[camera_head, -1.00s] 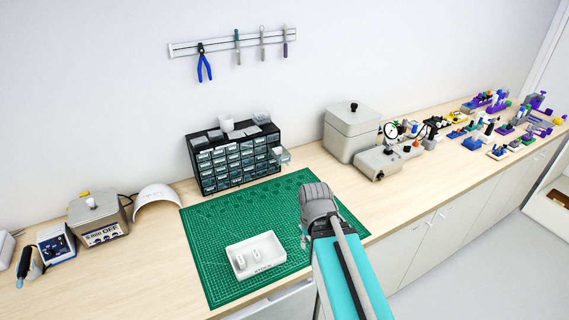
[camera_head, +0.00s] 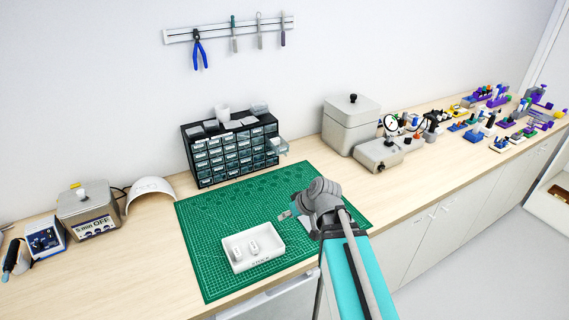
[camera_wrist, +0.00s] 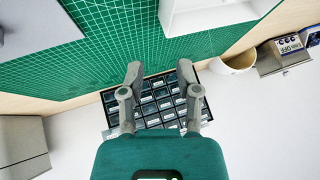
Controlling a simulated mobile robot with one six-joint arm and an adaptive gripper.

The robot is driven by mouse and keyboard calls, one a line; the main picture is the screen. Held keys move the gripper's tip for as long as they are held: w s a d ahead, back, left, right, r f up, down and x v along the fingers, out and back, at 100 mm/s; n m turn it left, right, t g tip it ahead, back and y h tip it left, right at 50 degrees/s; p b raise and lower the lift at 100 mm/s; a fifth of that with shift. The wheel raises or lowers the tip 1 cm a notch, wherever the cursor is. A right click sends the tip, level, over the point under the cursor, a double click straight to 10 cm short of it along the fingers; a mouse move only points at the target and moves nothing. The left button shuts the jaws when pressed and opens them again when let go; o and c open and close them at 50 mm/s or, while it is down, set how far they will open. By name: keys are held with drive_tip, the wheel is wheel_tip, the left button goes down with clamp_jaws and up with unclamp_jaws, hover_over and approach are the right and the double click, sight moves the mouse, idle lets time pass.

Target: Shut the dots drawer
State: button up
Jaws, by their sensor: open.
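The black drawer cabinet (camera_head: 188,160) stands at the back of the green mat, with rows of small labelled drawers. One drawer (camera_head: 277,146) at the right end of an upper row sticks out of the cabinet front; I cannot read its label. My gripper (camera_head: 287,215) is above the mat, in front of the cabinet and apart from it. In the wrist view my gripper (camera_wrist: 160,71) has its two fingers spread and empty. The cabinet (camera_wrist: 158,100) shows upside down between and beyond them. The protruding drawer is not clear there.
A white tray (camera_head: 270,262) with small white pieces lies on the green mat (camera_head: 205,275). A grey lidded box (camera_head: 350,125) and a gauge device (camera_head: 378,155) stand right of the cabinet. Loose small containers (camera_head: 222,113) sit on the cabinet top.

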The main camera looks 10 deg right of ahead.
drive_tip(key=w+d+r+t+b, duration=0.1)
drive_tip(key=w+d+t+b, duration=0.3)
drive_tip(key=w+t+b, duration=0.1)
drive_tip(key=w+d+r+t+b, duration=0.2)
drive_tip(key=w+d+t+b, duration=0.2)
drive_tip(key=w+t, duration=0.3)
drive_tip(key=shift+w+d+r+b, duration=0.3)
drive_tip(key=shift+w+b, duration=0.3)
drive_tip(key=shift+w, duration=0.4)
drive_tip(key=shift+w+a, duration=0.1)
drive_tip(key=shift+w, duration=0.05)
